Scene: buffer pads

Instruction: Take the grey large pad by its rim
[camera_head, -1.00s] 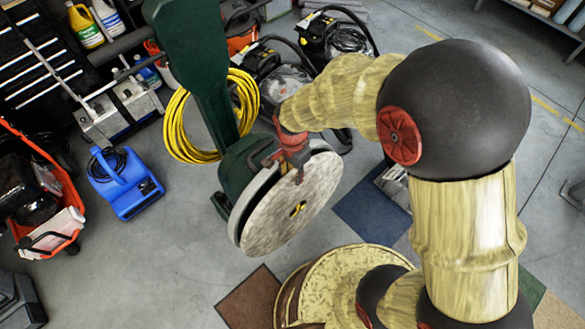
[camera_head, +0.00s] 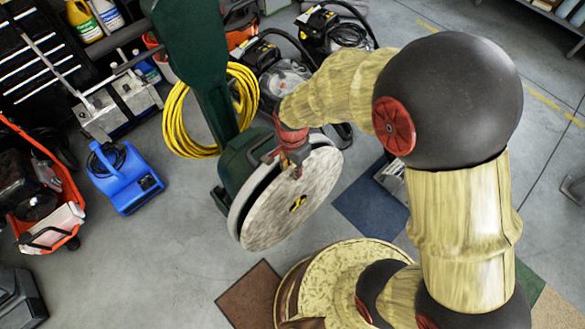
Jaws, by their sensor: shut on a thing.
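The grey large pad (camera_head: 278,212) is a round mottled disc with a small dark and yellow centre. It stands tilted, its face towards the lower right, at the front of a dark green floor machine (camera_head: 235,165). My gripper (camera_head: 297,170), red and grey, is shut on the pad's upper rim. A dark gap shows between the pad and the pale ring of the machine behind it. The pad's back and one of the finger contacts are hidden.
A yellow cable coil (camera_head: 176,125) hangs beside the machine. A blue blower (camera_head: 125,180) and an orange cart (camera_head: 68,208) stand at left. Vacuum machines (camera_head: 325,40) stand behind. Floor between blower and pad is clear; coloured floor tiles (camera_head: 250,290) lie below.

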